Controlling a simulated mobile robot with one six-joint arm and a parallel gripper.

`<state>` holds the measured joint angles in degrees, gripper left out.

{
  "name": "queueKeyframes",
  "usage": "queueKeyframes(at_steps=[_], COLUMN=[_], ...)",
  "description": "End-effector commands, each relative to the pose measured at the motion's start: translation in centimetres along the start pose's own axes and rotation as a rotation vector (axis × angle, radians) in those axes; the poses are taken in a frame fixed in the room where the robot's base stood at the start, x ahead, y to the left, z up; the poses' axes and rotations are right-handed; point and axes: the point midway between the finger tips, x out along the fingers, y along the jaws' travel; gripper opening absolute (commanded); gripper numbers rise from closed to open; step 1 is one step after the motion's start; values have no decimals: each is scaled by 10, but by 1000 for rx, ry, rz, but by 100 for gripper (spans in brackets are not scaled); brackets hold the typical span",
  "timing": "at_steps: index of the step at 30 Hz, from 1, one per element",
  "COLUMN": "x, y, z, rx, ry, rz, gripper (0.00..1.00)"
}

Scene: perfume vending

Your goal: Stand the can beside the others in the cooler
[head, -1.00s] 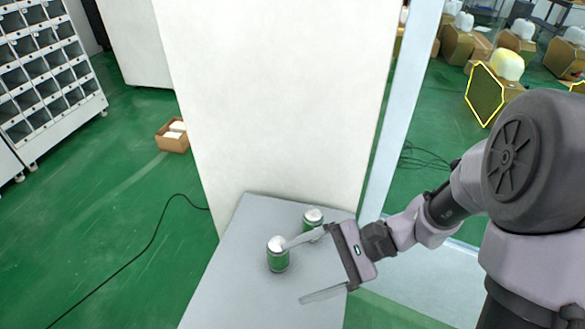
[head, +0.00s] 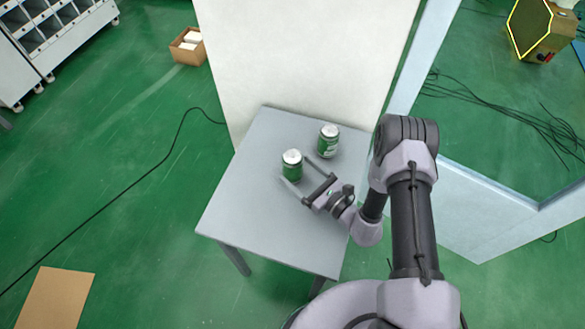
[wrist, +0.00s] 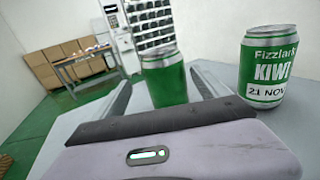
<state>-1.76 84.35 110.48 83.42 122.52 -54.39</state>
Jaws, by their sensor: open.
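Two green cans with silver tops stand upright on a small grey table (head: 245,215). The left can (head: 292,166) stands in front of my gripper (head: 299,174); it also shows in the wrist view (wrist: 165,82), between the two fingers. My gripper is open and low over the table, its fingertips close to this can; I cannot tell whether they touch it. The other can (head: 328,141) stands farther back and right. In the wrist view it is at the right (wrist: 270,68), outside the fingers, its label reading KIWI and 21 NOV. I cannot make out other cans or a cooler interior.
A tall white panel (head: 300,55) rises behind the table, with a pale upright frame (head: 425,45) at its right. Black cables (head: 500,105) lie on the green floor. An open carton (head: 188,46) stands back left. The table's front is clear.

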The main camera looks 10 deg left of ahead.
Motion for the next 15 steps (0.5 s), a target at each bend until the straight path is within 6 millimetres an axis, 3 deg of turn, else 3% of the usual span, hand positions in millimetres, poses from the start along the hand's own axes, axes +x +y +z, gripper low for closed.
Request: queueKeyframes(at_steps=[5,12,15], x=[20,63,69], y=[-1,-7,-7], z=[0,2,3], rx=[-1,-2,0], ry=[-2,-2,0], rz=[2,3,1], gripper=[85,85,85])
